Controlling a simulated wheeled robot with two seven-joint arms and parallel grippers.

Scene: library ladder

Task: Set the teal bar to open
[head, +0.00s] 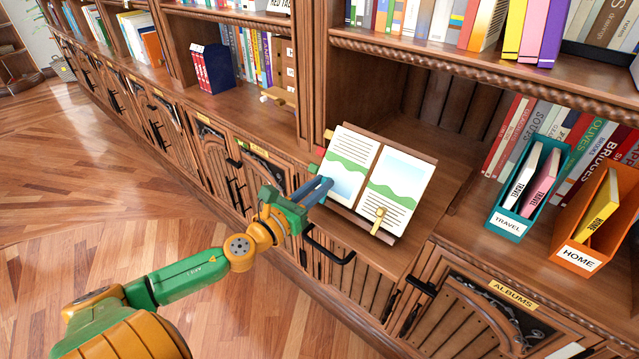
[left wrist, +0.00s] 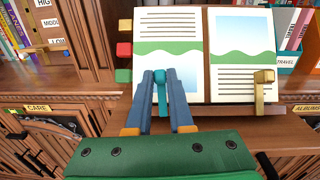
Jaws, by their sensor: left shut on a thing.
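The teal bar (left wrist: 161,86) stands upright in front of the lower left page of an open book (left wrist: 168,30) on a wooden stand. My left gripper (head: 318,190) reaches the lower left of the book (head: 348,168). In the left wrist view its two blue fingers (left wrist: 160,88) are shut on the teal bar, one on each side. In the head view the fingers hide the bar. A brass bar (head: 379,218) stands at the lower right page; it also shows in the left wrist view (left wrist: 262,87). My right gripper is not in view.
Yellow (left wrist: 125,27), red (left wrist: 124,50) and green (left wrist: 123,75) blocks sit along the stand's left edge. A teal travel box (head: 508,222) and an orange home box (head: 575,255) stand to the right. Cabinet doors with dark handles (head: 328,250) lie below the ledge.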

